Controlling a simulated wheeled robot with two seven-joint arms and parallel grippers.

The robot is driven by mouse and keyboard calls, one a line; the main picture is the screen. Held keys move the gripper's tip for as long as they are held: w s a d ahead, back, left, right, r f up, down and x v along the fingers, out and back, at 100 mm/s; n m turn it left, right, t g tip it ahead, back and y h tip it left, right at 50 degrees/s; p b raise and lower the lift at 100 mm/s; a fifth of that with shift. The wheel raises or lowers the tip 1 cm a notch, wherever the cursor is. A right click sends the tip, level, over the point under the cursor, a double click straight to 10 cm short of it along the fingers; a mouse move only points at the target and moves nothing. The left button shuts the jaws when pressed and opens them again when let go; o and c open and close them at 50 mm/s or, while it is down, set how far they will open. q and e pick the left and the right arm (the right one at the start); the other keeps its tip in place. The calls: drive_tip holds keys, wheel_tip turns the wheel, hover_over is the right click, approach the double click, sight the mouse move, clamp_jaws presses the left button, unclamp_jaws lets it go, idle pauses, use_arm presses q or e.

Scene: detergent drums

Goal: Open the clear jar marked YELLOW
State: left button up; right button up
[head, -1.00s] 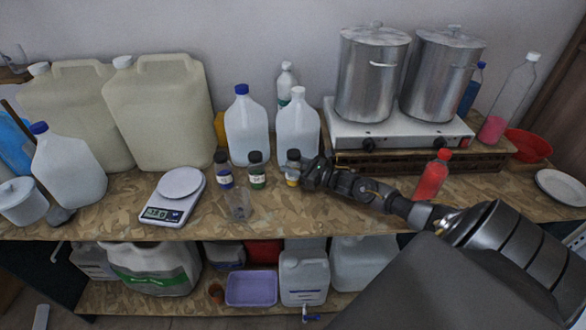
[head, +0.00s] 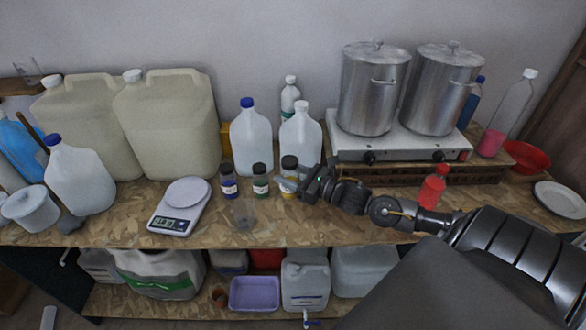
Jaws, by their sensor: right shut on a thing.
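The clear jar marked YELLOW (head: 289,193) appears to be the small dark-lidded jar with yellow at its base, at the right end of a row of small jars. Its label is too small to read. The dark lid (head: 290,163) shows at its top. My right gripper (head: 297,186) comes in from the right and is shut on this jar at its body, below the lid; the fingertips are small and partly hidden. The jar appears upright on the wooden bench (head: 330,228). My left gripper is not in view.
Similar jars with blue (head: 228,182) and green (head: 261,183) stand to the left. A clear beaker (head: 243,214) stands in front of them. White jugs (head: 300,143) stand close behind. A scale (head: 180,206) is at left, a red bottle (head: 432,188) near my right arm.

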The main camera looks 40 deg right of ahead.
drive_tip(key=shift+s+a+r, duration=0.3)
drive_tip(key=shift+s+a, duration=0.1)
drive_tip(key=shift+a, duration=0.1)
drive_tip(key=shift+s+a+r, duration=0.25)
drive_tip(key=shift+s+a, duration=0.1)
drive_tip(key=shift+a, duration=0.1)
drive_tip(key=o, duration=0.6)
drive_tip(key=c, duration=0.8)
drive_tip(key=shift+d+f, duration=0.1)
drive_tip(key=shift+c, duration=0.3)
drive_tip(key=s+a+f+n+y+b, duration=0.1)
drive_tip(key=s+a+f+y+b, duration=0.1)
drive_tip(key=s+a+f+b, duration=0.4)
drive_tip(key=a+f+b, duration=0.4)
drive_tip(key=a+b, duration=0.3)
drive_tip(key=b, duration=0.1)
drive_tip(key=shift+a+f+g, duration=0.15)
drive_tip(key=shift+f+g, duration=0.2)
drive_tip(key=shift+g, duration=0.05)
